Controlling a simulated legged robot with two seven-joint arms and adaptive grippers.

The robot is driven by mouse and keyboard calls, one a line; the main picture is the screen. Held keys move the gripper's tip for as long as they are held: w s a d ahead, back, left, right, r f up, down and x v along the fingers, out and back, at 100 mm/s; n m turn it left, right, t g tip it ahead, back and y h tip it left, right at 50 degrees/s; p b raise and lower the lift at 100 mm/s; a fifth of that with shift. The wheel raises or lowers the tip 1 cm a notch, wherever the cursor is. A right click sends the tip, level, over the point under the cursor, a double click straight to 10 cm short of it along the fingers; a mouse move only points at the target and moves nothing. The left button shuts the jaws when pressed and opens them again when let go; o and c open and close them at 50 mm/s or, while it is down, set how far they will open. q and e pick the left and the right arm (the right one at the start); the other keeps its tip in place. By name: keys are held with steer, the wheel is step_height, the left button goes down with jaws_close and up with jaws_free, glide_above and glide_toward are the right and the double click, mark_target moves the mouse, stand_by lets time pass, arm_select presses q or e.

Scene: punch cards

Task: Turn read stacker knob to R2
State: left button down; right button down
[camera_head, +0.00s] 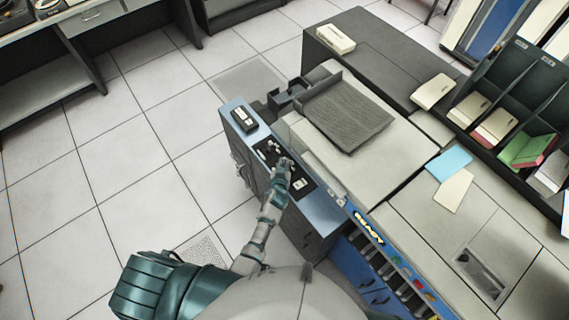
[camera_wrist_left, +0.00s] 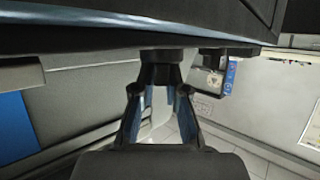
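A dark control panel (camera_head: 266,153) with small knobs and switches is set in the blue-topped cabinet in the head view. My left gripper (camera_head: 284,168) is over this panel, at its knobs. In the left wrist view, the two fingers of my left gripper (camera_wrist_left: 161,76) converge on a dark knob (camera_wrist_left: 161,56) under the panel edge and appear to grip it. Its marking and pointer position cannot be read. Beside it is another dark fitting (camera_wrist_left: 211,66) with a small blue label. My right gripper is not in view.
A black box (camera_head: 243,119) lies on the cabinet's far end. A grey card hopper (camera_head: 345,112) stands beside the panel. Blue and cream cards (camera_head: 450,162) lie on the machine top, with a dark card rack (camera_head: 513,95) at the right. The tiled floor (camera_head: 110,150) at left is clear.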

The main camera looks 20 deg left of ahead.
arm_select(q)
steer(key=shift+a, duration=0.1)
steer(key=shift+r+m+p, duration=0.1)
steer(key=shift+m+p, duration=0.2)
steer(key=shift+p, duration=0.35)
steer(key=m+h+p, duration=0.3)
steer(key=h+p, duration=0.1)
steer(key=p, duration=0.1)
steer(key=shift+a+r+p, duration=0.1)
steer(key=shift+p, duration=0.25)
steer(key=shift+m+g+h, duration=0.3)
steer(key=shift+m+h, duration=0.3)
steer(key=shift+a+f+m+g+h+p, duration=0.1)
steer(key=shift+f+m+g+h+p, duration=0.1)
steer(key=shift+m+h, duration=0.2)
steer(key=shift+f+m+g+h+p, duration=0.1)
steer(key=shift+m+h+p, duration=0.15)
steer(key=shift+h, duration=0.25)
steer(key=shift+m+g+h+b, duration=0.45)
steer(key=shift+m+g+h, duration=0.25)
steer(key=shift+m+h, duration=0.55)
steer(key=c, duration=1.2)
jaws_free()
steer(key=shift+d, duration=0.2)
